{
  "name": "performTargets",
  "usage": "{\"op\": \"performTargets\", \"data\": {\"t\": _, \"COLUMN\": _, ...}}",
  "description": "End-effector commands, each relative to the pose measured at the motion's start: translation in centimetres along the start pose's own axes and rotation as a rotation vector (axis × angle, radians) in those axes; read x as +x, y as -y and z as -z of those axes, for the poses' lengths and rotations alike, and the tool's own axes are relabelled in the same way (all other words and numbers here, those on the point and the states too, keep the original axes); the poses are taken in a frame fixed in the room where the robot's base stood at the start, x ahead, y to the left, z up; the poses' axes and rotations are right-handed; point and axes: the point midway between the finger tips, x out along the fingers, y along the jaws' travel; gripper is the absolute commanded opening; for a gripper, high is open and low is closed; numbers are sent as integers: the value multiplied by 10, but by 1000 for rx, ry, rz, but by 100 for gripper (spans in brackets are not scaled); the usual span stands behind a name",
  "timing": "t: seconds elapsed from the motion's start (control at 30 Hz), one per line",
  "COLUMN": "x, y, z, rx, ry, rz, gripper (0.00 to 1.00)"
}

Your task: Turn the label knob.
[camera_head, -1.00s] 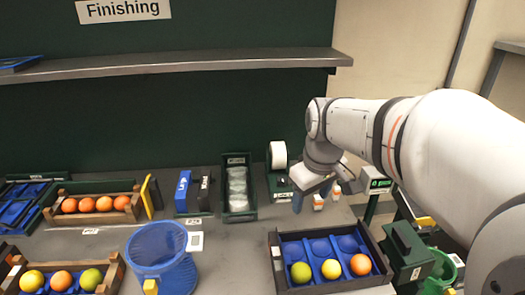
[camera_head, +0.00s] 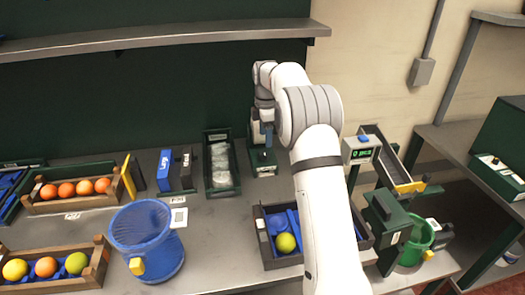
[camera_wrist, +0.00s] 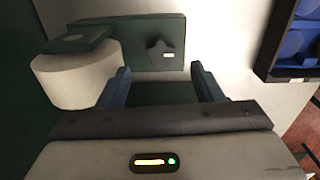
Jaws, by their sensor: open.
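The label machine (camera_head: 262,163) is a small dark green unit at the back of the bench in the head view, partly covered by my arm. In the wrist view its green body (camera_wrist: 120,47) carries a large white label roll (camera_wrist: 78,78) on the left and a dark star-shaped label knob (camera_wrist: 158,50). My gripper (camera_wrist: 161,70) is open and empty, its two blue fingers apart. The knob shows between the fingertips, beyond them; I cannot tell whether they touch it. In the head view my gripper (camera_head: 267,138) is just above the machine.
A clear-bag bin (camera_head: 221,178) stands close left of the machine. A dark tray with blue cups (camera_head: 264,230) and fruit lies in front, partly behind my arm. A scale-like unit with a green display (camera_head: 361,150) stands to the right. A blue basket (camera_head: 147,240) stands front left.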

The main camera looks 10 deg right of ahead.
Motion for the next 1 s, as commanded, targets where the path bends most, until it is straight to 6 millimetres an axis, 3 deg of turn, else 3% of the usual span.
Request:
{"op": "performTargets", "data": {"t": 0.3, "x": 50, "y": 2, "z": -1, "rx": 3, "ry": 0, "rz": 4, "gripper": 60}}
{"op": "performTargets", "data": {"t": 0.43, "x": 63, "y": 1, "z": -1, "rx": 4, "ry": 0, "rz": 2, "gripper": 60}}
{"op": "performTargets", "data": {"t": 0.8, "x": 69, "y": 1, "z": -2, "rx": 5, "ry": 0, "rz": 0, "gripper": 59}}
{"op": "performTargets", "data": {"t": 1.0, "x": 69, "y": 1, "z": -2, "rx": 6, "ry": 0, "rz": 0, "gripper": 43}}
